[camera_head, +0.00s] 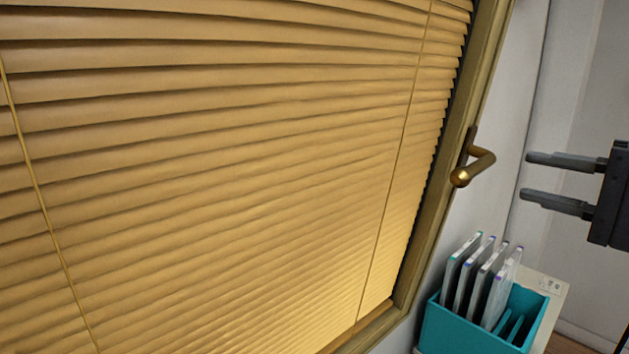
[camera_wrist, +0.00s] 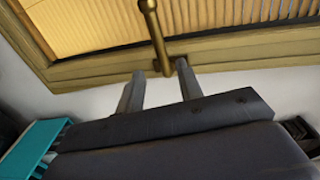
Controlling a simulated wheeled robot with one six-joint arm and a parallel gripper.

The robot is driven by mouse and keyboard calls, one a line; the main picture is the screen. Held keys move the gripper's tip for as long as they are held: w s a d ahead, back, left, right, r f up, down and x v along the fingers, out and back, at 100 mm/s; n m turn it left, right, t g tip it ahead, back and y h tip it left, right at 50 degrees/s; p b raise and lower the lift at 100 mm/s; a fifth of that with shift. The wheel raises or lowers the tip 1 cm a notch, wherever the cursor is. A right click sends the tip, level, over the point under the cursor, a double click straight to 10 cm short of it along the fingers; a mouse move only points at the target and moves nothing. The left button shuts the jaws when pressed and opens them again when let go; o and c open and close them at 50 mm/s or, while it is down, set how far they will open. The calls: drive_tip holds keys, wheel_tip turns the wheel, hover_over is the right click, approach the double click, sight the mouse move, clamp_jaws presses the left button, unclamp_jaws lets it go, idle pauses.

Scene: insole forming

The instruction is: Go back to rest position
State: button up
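My gripper (camera_head: 543,180) comes in from the right edge of the head view, with two dark grey fingers apart and nothing between them. In the wrist view my gripper (camera_wrist: 160,86) points toward the window frame, its two fingers spread and empty. The brass window handle (camera_head: 474,165) is to the left of the fingertips in the head view, with a gap between them. The handle (camera_wrist: 155,35) also shows beyond the fingertips in the wrist view; whether they touch cannot be told from that view alone.
Tan blinds (camera_head: 220,150) cover the window, inside a brown frame (camera_head: 440,190). Pale wall surrounds the window.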

sight(488, 166)
drive_tip(key=p+x, duration=0.1)
drive_tip(key=x, duration=0.8)
drive_tip(key=shift+r+p, duration=0.1)
drive_tip(key=shift+p, duration=0.3)
